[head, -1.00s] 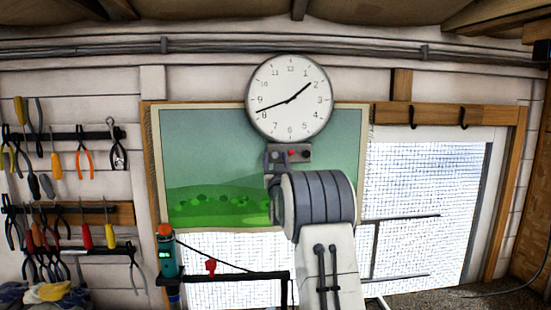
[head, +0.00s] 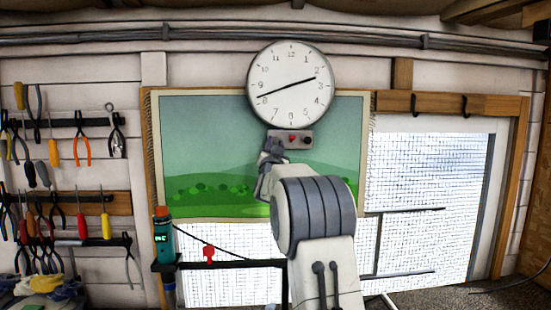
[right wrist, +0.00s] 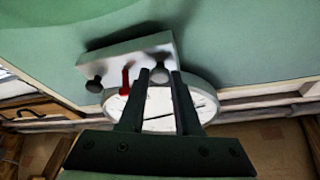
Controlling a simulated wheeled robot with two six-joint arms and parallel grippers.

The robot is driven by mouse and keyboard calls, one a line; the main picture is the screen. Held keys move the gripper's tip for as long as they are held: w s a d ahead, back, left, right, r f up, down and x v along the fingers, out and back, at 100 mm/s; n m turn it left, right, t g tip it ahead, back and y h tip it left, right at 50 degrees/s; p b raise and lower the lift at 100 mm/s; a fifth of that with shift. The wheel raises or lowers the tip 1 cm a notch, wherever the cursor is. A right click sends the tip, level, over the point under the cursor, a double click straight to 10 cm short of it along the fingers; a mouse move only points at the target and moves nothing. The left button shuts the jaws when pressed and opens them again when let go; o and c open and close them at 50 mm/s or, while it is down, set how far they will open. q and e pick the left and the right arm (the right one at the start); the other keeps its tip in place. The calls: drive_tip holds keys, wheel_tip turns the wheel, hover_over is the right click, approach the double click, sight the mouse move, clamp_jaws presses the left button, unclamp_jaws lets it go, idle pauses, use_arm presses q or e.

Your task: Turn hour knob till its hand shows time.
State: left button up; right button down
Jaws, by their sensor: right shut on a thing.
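The round white clock (head: 291,60) hangs on the wall. Its short hand points a little past 2 and its long hand a little past 8. Below it is a small grey panel (head: 300,132) with a red lever (head: 293,138) and a dark knob (head: 306,140). My right gripper (head: 272,143) is at the panel's left end. In the right wrist view the gripper (right wrist: 160,75) is shut on a grey knob (right wrist: 160,77). The red lever (right wrist: 125,82) and the dark knob (right wrist: 95,84) stand free beside it. My left gripper is not in view.
A green picture (head: 200,150) hangs behind the panel. A green device with an orange top and a small, unreadable display (head: 162,238) stands on a dark shelf (head: 225,264) at lower left. Hand tools hang on the left wall. A bright mesh window (head: 430,190) is at right.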

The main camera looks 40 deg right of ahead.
drive_tip(key=shift+m, duration=0.4)
drive_tip(key=c, duration=0.6)
unclamp_jaws()
drive_tip(key=shift+s+a+f+b, duration=0.2)
drive_tip(key=shift+s+a+b, duration=0.05)
drive_tip(key=shift+b, duration=0.15)
drive_tip(key=b+v, duration=0.6)
drive_tip(key=v, duration=0.3)
drive_tip(key=shift+s+a, duration=0.2)
drive_tip(key=shift+a, duration=0.1)
